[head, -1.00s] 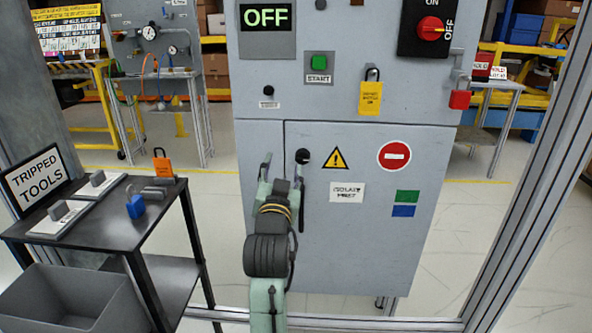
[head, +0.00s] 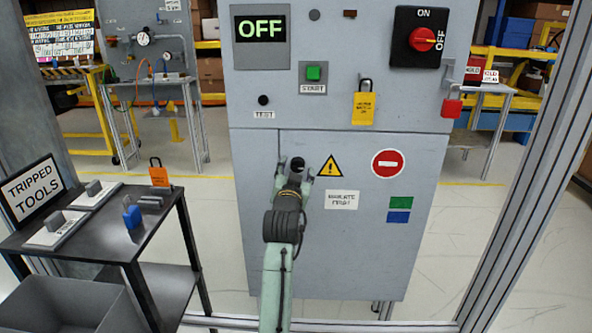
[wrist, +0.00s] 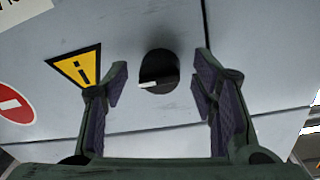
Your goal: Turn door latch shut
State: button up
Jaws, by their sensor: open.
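The door latch (head: 298,164) is a small black round knob near the upper left corner of the grey cabinet door (head: 350,250). In the wrist view the latch (wrist: 158,72) shows as a dark disc with a pale pointer bar lying nearly level. My gripper (head: 294,174) is open, with one finger to each side of the latch. The wrist view shows my gripper (wrist: 161,82) with clear gaps between both finger pads and the knob, so it holds nothing. How near the fingertips are to the door face is hard to tell.
Above the door are an OFF display (head: 262,28), a green start button (head: 313,73), a yellow padlock tag (head: 365,108) and a red rotary switch (head: 422,39). A black cart (head: 165,225) with tools stands at left. A metal frame post (head: 530,170) rises at right.

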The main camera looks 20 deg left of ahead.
jog(key=shift+c, duration=0.3)
jog(key=c, duration=1.1)
jog(key=shift+n, duration=0.3)
jog(key=n+p, duration=0.1)
jog(key=n, duration=0.3)
jog(key=shift+w+d+p, duration=0.1)
jog(key=shift+d+p, duration=0.05)
jog(key=shift+p, duration=0.15)
jog(key=n+p, duration=0.1)
jog(key=n, duration=0.3)
jog(key=shift+n+p, duration=0.3)
jog(key=shift+p, duration=0.05)
jog(key=n+p, duration=0.2)
jog(key=n, duration=0.3)
jog(key=shift+d+r+n+y, duration=0.1)
jog(key=shift+d+n+y, duration=0.05)
jog(key=shift+n+y, duration=0.2)
jog(key=shift+n+y+p, duration=0.25)
jog(key=shift+n+p, duration=0.65)
jog(key=shift+n, duration=1.05)
